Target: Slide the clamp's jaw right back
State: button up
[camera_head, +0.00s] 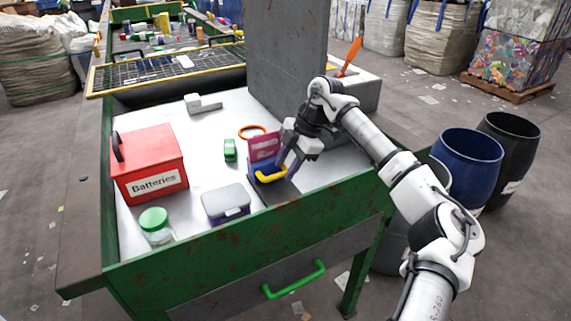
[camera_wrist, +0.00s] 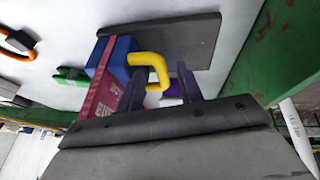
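The clamp (camera_head: 256,166) is a blue block with a yellow bent handle (camera_head: 271,175), standing on a dark plate (camera_head: 282,193) near the table's front edge. In the wrist view the blue block (camera_wrist: 112,58) and yellow handle (camera_wrist: 158,62) show close up. A magenta card or packet (camera_head: 264,147) stands upright against the blue block; I cannot tell whether it is gripped. My gripper (camera_head: 288,166) points down at the handle. Its fingers (camera_wrist: 164,88) look apart, with the handle's end between or just beside them; contact is unclear.
A red Batteries box (camera_head: 148,160), a grey-lidded box (camera_head: 226,203) and a green-lidded jar (camera_head: 156,225) stand to the left. A green item (camera_head: 230,150) and orange ring (camera_head: 252,132) lie behind. A grey block (camera_head: 285,60) rises at the back. White tabletop between is clear.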

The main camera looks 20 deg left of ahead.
jog(key=shift+s+a+f, duration=0.1)
jog(key=shift+a+f, duration=0.05)
jog(key=shift+f, duration=0.25)
jog(key=shift+c, duration=0.4)
grip_shut()
